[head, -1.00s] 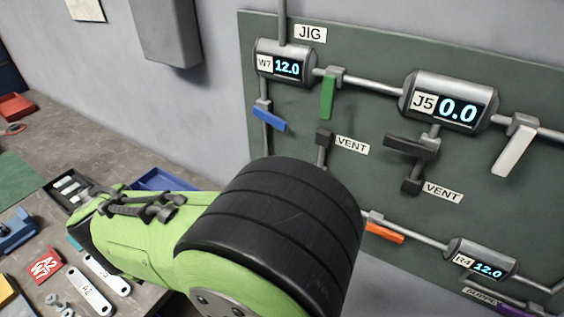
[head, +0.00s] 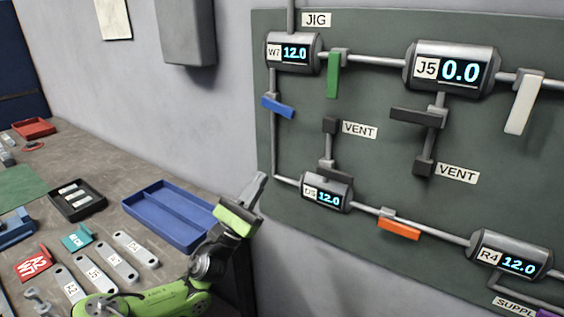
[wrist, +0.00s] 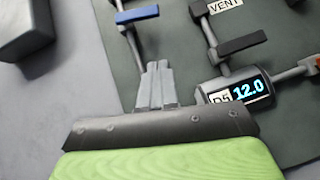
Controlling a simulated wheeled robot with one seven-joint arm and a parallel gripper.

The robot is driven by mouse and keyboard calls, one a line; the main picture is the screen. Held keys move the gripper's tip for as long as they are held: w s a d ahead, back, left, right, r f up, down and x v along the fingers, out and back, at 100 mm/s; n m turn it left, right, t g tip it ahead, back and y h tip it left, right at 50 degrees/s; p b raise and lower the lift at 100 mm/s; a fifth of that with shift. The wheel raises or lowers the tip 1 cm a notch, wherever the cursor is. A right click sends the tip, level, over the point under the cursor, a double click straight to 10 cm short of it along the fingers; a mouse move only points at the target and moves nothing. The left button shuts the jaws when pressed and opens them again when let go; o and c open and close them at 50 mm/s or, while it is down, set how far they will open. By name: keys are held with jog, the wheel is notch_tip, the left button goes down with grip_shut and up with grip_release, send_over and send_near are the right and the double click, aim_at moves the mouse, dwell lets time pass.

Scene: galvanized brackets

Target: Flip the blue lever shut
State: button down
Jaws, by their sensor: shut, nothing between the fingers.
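The blue lever (head: 278,107) is mounted on the vertical pipe below the W7 gauge (head: 292,53), on the grey-green panel. Its handle lies crosswise to that pipe, sloping slightly down to the right. It also shows near the top of the wrist view (wrist: 137,14). My gripper (head: 260,182) is below the blue lever and apart from it, in front of the panel's lower left edge, pointing up. In the wrist view its fingers (wrist: 156,75) are together and empty, just left of the D5 gauge (wrist: 239,92).
Close by on the panel are a green lever (head: 333,75), black vent levers (head: 335,171) (head: 415,117), an orange lever (head: 399,229) and a white lever (head: 522,105). A blue tray (head: 153,222) and metal brackets lie on the bench.

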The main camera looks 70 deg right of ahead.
aim_at(278, 107)
jog(key=shift+a+r+b+x, duration=0.15)
jog(key=shift+a+r+x, duration=0.2)
jog(key=shift+x, duration=1.7)
jog(key=shift+a+r+b+x, duration=0.15)
jog(key=shift+a+r+x, duration=0.15)
jog(key=shift+x, duration=1.7)
jog(key=shift+a+r+b+x, duration=0.15)
jog(key=shift+a+r+x, duration=0.15)
jog(key=shift+x, duration=1.75)
jog(key=shift+s, duration=0.1)
jog(key=n+t+p, duration=0.1)
jog(key=r+n+t+p, duration=0.1)
jog(key=p, duration=0.1)
jog(key=s+n+t+h+p, duration=0.1)
jog(key=shift+a+r, duration=0.2)
jog(key=shift+r, duration=0.1)
jog(key=shift+s, duration=0.1)
